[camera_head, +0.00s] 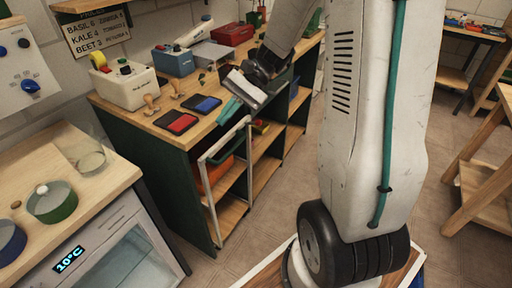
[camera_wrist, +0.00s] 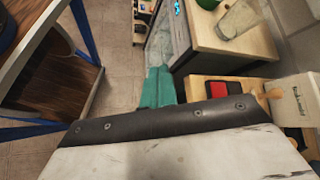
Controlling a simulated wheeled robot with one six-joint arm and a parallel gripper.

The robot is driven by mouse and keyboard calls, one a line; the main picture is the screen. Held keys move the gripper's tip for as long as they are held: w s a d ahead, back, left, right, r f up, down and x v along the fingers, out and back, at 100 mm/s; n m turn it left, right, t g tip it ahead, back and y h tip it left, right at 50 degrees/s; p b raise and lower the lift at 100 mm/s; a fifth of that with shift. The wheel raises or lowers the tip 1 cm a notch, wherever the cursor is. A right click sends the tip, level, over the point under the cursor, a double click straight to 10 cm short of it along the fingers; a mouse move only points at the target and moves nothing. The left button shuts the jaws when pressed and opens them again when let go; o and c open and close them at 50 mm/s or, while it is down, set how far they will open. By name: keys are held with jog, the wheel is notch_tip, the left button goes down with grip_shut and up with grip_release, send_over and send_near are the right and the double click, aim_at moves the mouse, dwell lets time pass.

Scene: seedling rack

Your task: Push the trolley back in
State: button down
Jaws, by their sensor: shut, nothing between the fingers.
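What looks like the trolley is a tall white-framed unit (camera_head: 207,205) with wooden shelves at the front of the green-sided bench (camera_head: 170,190). An orange bin and a green bin show inside it. Its frame seems to stand out a little from the bench front; how far I cannot tell. My gripper (camera_head: 229,111), with teal fingers, is above the bench's front edge, near the top of the white frame. I cannot tell whether it touches the frame. In the wrist view the teal fingers (camera_wrist: 157,90) are together and empty, pointing over the floor.
Red (camera_head: 177,122) and blue (camera_head: 202,104) pads, stamps and boxes stand on the bench top. A cabinet with a glass door (camera_head: 125,260) is at lower left, with a glass jar (camera_head: 88,158) on top. Tiled floor (camera_head: 285,190) is open right of the bench. A wooden stand (camera_head: 480,185) is at right.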

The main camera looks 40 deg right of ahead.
jog(key=w+d+f+m+t+y, duration=0.1)
jog(key=w+d+f+m+t, duration=0.35)
jog(key=d+f, duration=0.3)
jog(key=w+d+f+m+t+y, duration=0.2)
jog(key=w+d+f+m+t, duration=0.25)
jog(key=d+f, duration=0.3)
jog(key=s+d+f+m+t+h, duration=0.2)
jog(key=d+f+m+t+h, duration=0.35)
jog(key=f, duration=0.55)
jog(key=s+d+f+m+t+h, duration=0.2)
jog(key=s+d+f+m+t, duration=0.1)
jog(key=d+f+m, duration=0.65)
jog(key=w+a+f+n, duration=0.1)
jog(key=w+a, duration=0.2)
jog(key=w, duration=0.3)
jog(key=w+a+n, duration=0.1)
jog(key=w+a, duration=0.2)
jog(key=w, duration=0.4)
jog(key=shift+f+n, duration=0.3)
jog(key=shift+f, duration=0.05)
